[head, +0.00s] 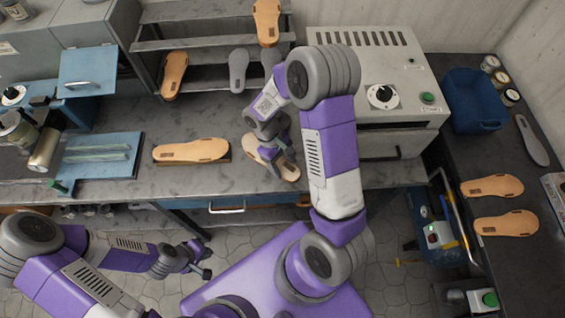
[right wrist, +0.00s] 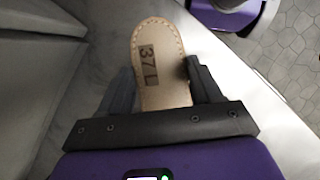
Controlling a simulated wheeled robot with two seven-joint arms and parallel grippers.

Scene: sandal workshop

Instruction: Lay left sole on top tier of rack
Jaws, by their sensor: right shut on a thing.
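The left sole (right wrist: 160,75) is tan with a stitched edge and is stamped "37 L" in the right wrist view. My right gripper (right wrist: 163,85) is shut on it, one finger along each side. In the head view the sole (head: 288,172) is at the bench's front part, partly hidden by my right gripper (head: 268,150). The rack (head: 205,45) stands at the back of the bench with stepped grey tiers. A tan sole (head: 267,20) lies high on its right side. My left gripper (head: 202,265) is empty in front of the bench; its fingers are too small to read.
Another tan sole (head: 190,150) lies on a block left of my right gripper. A tan sole (head: 174,73) and a grey one (head: 238,70) lean at the rack's lower tier. A white oven-like machine (head: 375,75) stands right of the rack. A blue press (head: 90,75) stands left.

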